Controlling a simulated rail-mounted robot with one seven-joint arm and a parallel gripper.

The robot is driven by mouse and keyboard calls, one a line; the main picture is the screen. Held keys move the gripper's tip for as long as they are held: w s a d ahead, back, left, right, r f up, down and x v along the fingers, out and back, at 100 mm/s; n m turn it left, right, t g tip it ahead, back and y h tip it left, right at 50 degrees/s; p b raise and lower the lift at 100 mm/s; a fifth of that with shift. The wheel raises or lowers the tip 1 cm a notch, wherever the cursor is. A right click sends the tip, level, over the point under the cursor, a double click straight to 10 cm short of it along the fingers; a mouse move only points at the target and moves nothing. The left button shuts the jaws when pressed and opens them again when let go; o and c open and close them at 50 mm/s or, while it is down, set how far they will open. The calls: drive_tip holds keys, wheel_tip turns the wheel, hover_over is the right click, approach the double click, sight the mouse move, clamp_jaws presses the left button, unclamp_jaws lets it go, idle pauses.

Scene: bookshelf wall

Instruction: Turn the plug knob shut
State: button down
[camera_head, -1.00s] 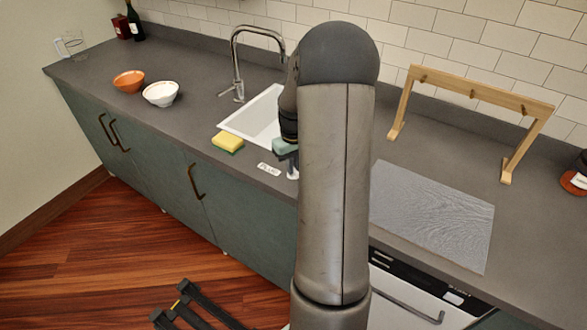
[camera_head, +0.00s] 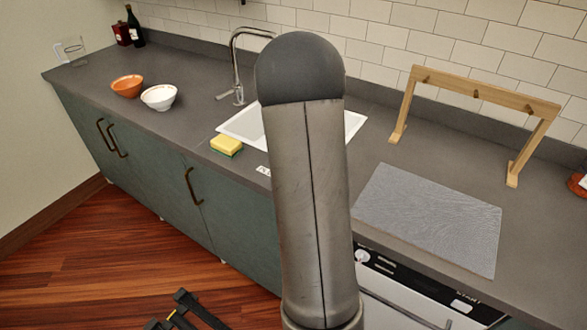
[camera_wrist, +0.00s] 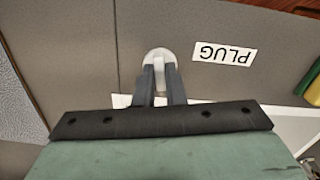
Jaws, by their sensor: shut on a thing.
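The plug knob (camera_wrist: 159,57) is a small whitish round knob with a raised bar, set on the grey counter beside the white PLUG label (camera_wrist: 224,53). My gripper (camera_wrist: 161,77) is shut on the knob's bar, with one dark finger on each side of it in the wrist view. In the head view my arm hides the knob and the gripper. Only the left end of the label (camera_head: 263,171) shows there.
The white sink (camera_head: 243,124) with its tap (camera_head: 237,70) lies behind my arm. A yellow-green sponge (camera_head: 227,146) is left of the label. A grey mat (camera_head: 430,218) and a wooden rack (camera_head: 480,92) stand to the right. Two bowls (camera_head: 158,97) are at the left.

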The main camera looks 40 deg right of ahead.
drive_tip(key=shift+r+m, duration=0.1)
drive_tip(key=shift+m, duration=0.9)
drive_tip(key=c, duration=1.5)
unclamp_jaws()
wheel_tip(320, 180, up, 17)
drive_tip(key=b, duration=0.1)
drive_tip(key=shift+r, duration=0.2)
drive_tip(key=shift+a, duration=0.1)
